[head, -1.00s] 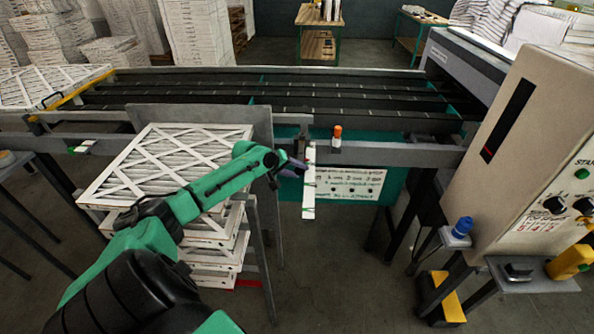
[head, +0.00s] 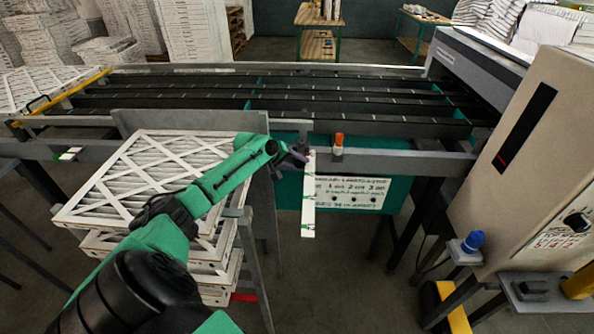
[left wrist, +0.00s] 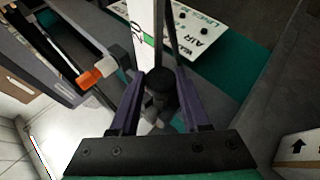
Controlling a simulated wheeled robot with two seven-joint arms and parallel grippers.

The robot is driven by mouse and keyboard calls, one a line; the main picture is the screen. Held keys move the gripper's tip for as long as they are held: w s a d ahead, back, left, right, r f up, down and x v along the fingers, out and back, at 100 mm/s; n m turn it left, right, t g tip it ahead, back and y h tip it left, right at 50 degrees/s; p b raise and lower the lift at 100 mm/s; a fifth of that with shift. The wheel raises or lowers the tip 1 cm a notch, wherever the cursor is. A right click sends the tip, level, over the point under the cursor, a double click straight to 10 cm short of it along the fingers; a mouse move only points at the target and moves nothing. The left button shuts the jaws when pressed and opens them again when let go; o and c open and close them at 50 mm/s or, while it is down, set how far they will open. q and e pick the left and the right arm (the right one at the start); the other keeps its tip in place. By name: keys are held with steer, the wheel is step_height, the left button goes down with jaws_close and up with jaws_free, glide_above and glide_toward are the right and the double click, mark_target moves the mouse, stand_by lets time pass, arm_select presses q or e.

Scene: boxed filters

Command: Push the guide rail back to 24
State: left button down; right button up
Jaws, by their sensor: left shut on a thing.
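My left gripper (head: 298,156) reaches past the filter stack to the near side of the conveyor. In the left wrist view its purple fingers (left wrist: 160,104) are closed around a black round knob (left wrist: 159,82). A white scale strip (head: 308,205) with green marks sticks out toward me beside the gripper; it also shows in the left wrist view (left wrist: 143,38). Its figures are too small to read. The grey guide rail (head: 405,163) appears to run along the conveyor's near side; the gripper partly hides the area by the strip. My right gripper is in neither view.
An orange-capped fitting (head: 339,140) stands just right of the strip. Stacked framed filters (head: 150,175) stand left, before a grey panel (head: 190,121). A beige control cabinet (head: 535,150) and a blue knob (head: 473,241) are at right. Floor below the strip is clear.

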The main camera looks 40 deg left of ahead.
arm_select(q)
steer(key=shift+a+r, duration=0.15)
steer(key=shift+c, duration=2)
jaws_free()
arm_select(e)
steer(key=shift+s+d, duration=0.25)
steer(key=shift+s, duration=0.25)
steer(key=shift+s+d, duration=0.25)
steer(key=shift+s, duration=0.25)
arm_select(q)
steer(key=shift+s, duration=0.15)
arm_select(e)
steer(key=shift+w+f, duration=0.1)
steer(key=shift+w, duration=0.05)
arm_select(q)
steer(key=shift+s+a+r, duration=0.15)
steer(key=shift+s+r, duration=0.05)
steer(key=shift+s, duration=0.05)
steer(key=v, duration=1.3)
steer(key=shift+s+r+p, duration=0.25)
steer(key=shift+r+p, duration=0.05)
steer(key=shift+r, duration=0.05)
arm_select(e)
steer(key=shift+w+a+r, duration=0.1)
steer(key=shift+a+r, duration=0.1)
